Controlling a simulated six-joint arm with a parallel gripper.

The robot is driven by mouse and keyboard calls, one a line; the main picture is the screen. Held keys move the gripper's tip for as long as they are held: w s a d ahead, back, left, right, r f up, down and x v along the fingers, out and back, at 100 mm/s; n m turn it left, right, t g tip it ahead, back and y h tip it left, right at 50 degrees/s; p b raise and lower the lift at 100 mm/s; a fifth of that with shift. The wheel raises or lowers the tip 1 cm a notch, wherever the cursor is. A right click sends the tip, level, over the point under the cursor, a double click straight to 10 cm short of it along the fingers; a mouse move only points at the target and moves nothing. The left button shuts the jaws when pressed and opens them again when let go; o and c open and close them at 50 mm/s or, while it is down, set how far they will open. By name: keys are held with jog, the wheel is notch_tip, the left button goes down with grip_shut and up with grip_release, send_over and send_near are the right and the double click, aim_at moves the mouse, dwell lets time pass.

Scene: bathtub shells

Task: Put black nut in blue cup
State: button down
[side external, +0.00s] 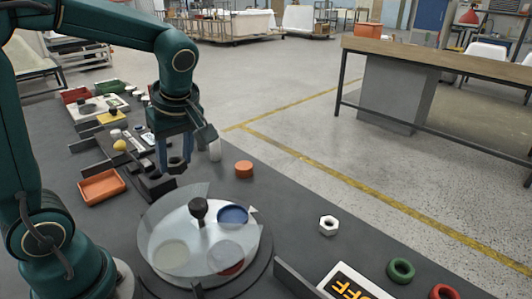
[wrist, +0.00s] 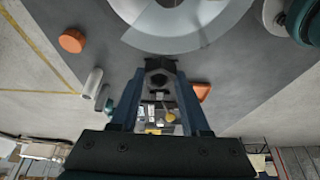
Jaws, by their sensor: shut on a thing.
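My gripper (side external: 174,163) is shut on the black nut (side external: 177,166) and holds it in the air, behind and left of the round stand in the side view. In the wrist view the dark nut (wrist: 158,78) sits between the two fingertips. The blue cup (side external: 233,215) is on the right part of the round stand (side external: 155,275). A translucent disc (side external: 165,225) with a black knob spreads over the stand. I cannot tell whether the disc covers the blue cup. The cup cannot be made out in the wrist view.
A white cylinder (side external: 214,149) and an orange cylinder (side external: 244,169) stand right of the gripper. An orange tray (side external: 102,187) lies left. A white nut (side external: 328,225), a green ring (side external: 400,270) and an OFF sign (side external: 350,285) lie to the right. Dark barriers stand near the stand.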

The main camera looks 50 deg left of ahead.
jog(key=s+a+f+n+g+h, duration=0.2)
jog(key=s+a+f+n+g, duration=0.3)
jog(key=a+n, duration=0.55)
jog(key=n, duration=0.2)
send_over(133, 214)
jog(key=w, duration=0.1)
jog(key=shift+t, duration=0.4)
jog(key=f, duration=0.4)
jog(key=shift+w+d+f, duration=0.1)
jog(key=shift+d+f, duration=0.2)
jog(key=shift+d, duration=0.05)
jog(key=shift+f, duration=1.95)
jog(key=shift+f, duration=0.1)
jog(key=shift+c, duration=1.9)
grip_release()
